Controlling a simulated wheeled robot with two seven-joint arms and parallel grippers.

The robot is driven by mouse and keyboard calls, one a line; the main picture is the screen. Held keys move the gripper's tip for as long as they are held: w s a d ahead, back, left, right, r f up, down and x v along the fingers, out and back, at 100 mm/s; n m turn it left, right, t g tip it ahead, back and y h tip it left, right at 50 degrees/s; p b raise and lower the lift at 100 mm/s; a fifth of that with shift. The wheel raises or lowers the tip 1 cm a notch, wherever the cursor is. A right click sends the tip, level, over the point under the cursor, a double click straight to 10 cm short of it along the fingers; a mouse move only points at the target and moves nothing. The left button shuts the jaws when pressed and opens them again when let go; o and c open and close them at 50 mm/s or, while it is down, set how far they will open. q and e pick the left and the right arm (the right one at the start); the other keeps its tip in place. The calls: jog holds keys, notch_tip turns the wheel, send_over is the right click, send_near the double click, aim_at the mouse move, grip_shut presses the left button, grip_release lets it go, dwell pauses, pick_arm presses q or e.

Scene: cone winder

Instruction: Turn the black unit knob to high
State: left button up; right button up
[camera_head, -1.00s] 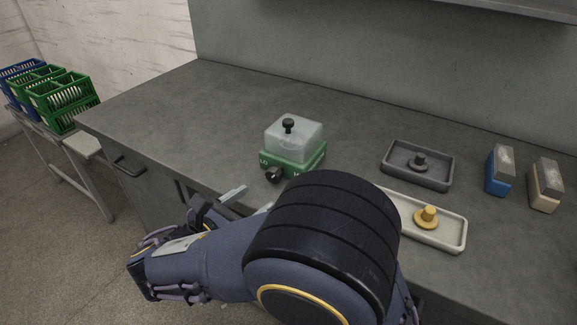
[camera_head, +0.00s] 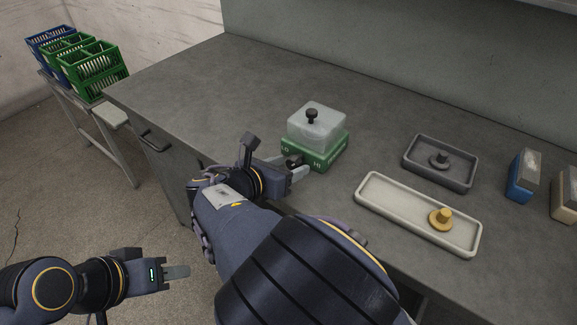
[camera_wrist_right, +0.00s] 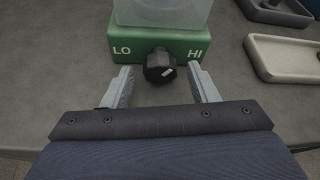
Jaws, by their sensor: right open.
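The black knob (camera_wrist_right: 158,66) is on the front of the green unit (camera_wrist_right: 183,42), between the white words LO on the left and HI on the right. A small white mark shows on the lower right of its face. In the head view the knob (camera_head: 293,160) is partly hidden by my right gripper (camera_head: 291,166). The right wrist view shows this gripper (camera_wrist_right: 161,84) open, with one finger on each side of the knob and gaps between. My left gripper (camera_head: 178,272) is at the lower left, away from the bench; its finger opening is unclear.
A clear cover (camera_head: 316,127) with a black handle tops the green unit (camera_head: 325,155). To the right are a cream tray (camera_head: 400,208) with a yellow piece and a dark tray (camera_head: 467,180). Blue (camera_head: 522,182) and tan blocks (camera_head: 565,200) stand further right. The bench's left is clear.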

jog(key=shift+w+d, duration=0.15)
jog(key=shift+c, duration=0.3)
jog(key=c, duration=0.9)
jog(key=shift+f+m+y+b, duration=0.15)
jog(key=shift+m+y+b, duration=0.2)
jog(key=shift+m, duration=0.25)
jog(key=shift+d+f+m+t+y+b, duration=0.15)
jog(key=shift+m+t+y+b, duration=0.3)
jog(key=shift+m+t+b, duration=0.25)
jog(key=shift+m+b, duration=0.4)
jog(key=shift+b, duration=0.05)
jog(key=shift+r+y, duration=0.25)
jog(key=shift+y, duration=0.05)
jog(key=o, duration=1)
jog(key=shift+c, duration=0.2)
